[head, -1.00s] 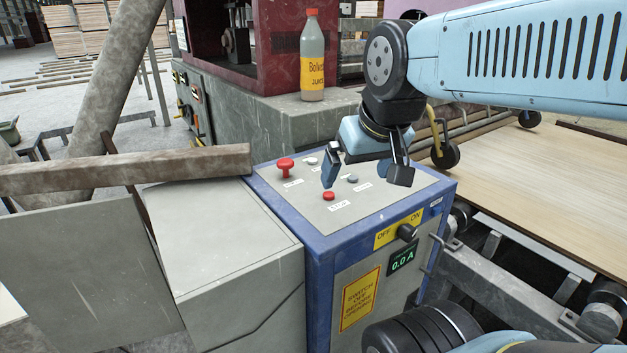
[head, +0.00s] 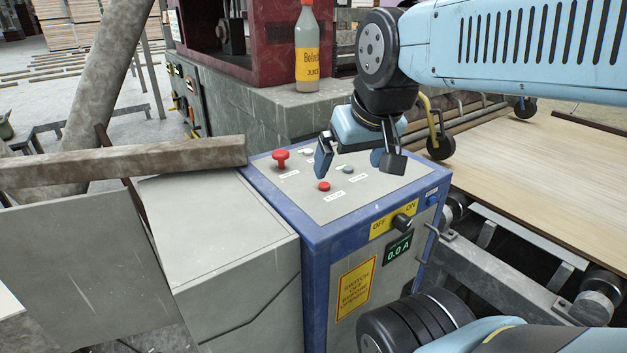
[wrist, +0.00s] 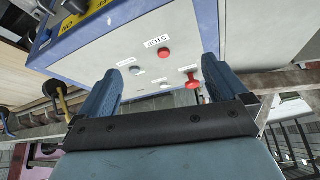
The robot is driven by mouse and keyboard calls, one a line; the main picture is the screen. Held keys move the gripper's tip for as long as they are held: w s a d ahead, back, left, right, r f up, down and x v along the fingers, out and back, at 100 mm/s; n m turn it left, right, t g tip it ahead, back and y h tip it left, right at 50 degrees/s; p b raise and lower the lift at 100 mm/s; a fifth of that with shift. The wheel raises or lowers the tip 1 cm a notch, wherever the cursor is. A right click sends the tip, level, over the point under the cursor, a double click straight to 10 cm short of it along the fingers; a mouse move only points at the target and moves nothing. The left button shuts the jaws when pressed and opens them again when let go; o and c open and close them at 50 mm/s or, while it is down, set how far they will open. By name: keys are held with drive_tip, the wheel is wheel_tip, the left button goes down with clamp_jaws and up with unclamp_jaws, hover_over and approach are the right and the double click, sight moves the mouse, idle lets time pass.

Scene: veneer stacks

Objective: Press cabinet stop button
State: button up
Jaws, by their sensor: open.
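The cabinet (head: 310,235) is a blue-framed box with a grey sloping top panel. A low red stop button (head: 324,187) sits near the panel's front edge; in the wrist view its label reads STOP (wrist: 163,54). My gripper (head: 357,165) is over the panel, pointing down, open and empty. In the head view its left finger appears just above and behind the stop button; contact cannot be told. In the wrist view the button shows beyond the gap between my fingers (wrist: 162,82), close to its middle.
A red mushroom button (head: 281,158) and grey buttons (head: 348,170) share the panel. An OFF/ON knob (head: 402,221) is on the front. A juice bottle (head: 307,60) stands behind on a ledge. A wooden beam (head: 120,160) lies to the left, and a veneer sheet (head: 535,165) to the right.

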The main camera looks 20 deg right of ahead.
clamp_jaws()
idle(0.9)
idle(0.7)
